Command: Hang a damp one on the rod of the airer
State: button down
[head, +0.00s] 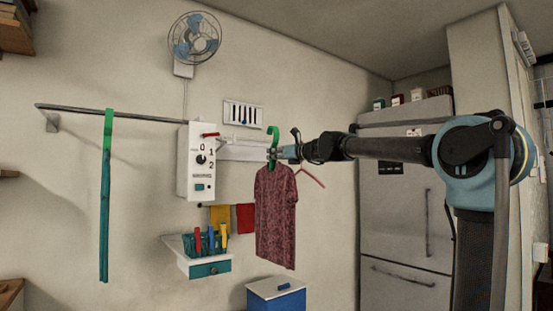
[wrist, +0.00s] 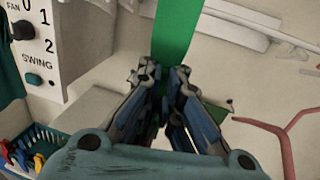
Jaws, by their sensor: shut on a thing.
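My gripper (head: 282,153) is shut on a green hanger (head: 273,132), just below its hook. A dark red patterned shirt (head: 276,215) hangs upright from this hanger, clear of the floor. The grey rod (head: 75,109) sticks out along the wall at the left, apart from my gripper. A teal garment (head: 105,215) on another green hanger (head: 108,130) hangs from the rod, seen edge-on.
A white control box (head: 196,160) with a dial stands between rod and gripper. Below it are a peg tray (head: 209,268), a yellow cloth (head: 220,218) and a red cloth (head: 245,217). A pink hanger (head: 312,178) shows behind my gripper. A wall fan (head: 194,38) is above.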

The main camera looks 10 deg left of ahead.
aim_at(265, 166)
jog(key=shift+w+d+x, duration=0.1)
jog(key=shift+w+x, duration=0.05)
jog(key=shift+x, duration=0.8)
jog(key=shift+w+d+x, duration=0.1)
jog(key=shift+w+x, duration=0.05)
jog(key=shift+x, duration=0.85)
jog(key=shift+w+d+x, duration=0.1)
jog(key=shift+w+x, duration=0.1)
jog(key=shift+x, duration=0.75)
jog(key=shift+w+a+f, duration=0.1)
jog(key=shift+a+f, duration=0.05)
jog(key=shift+f, duration=1.35)
jog(key=c, duration=1.7)
grip_release()
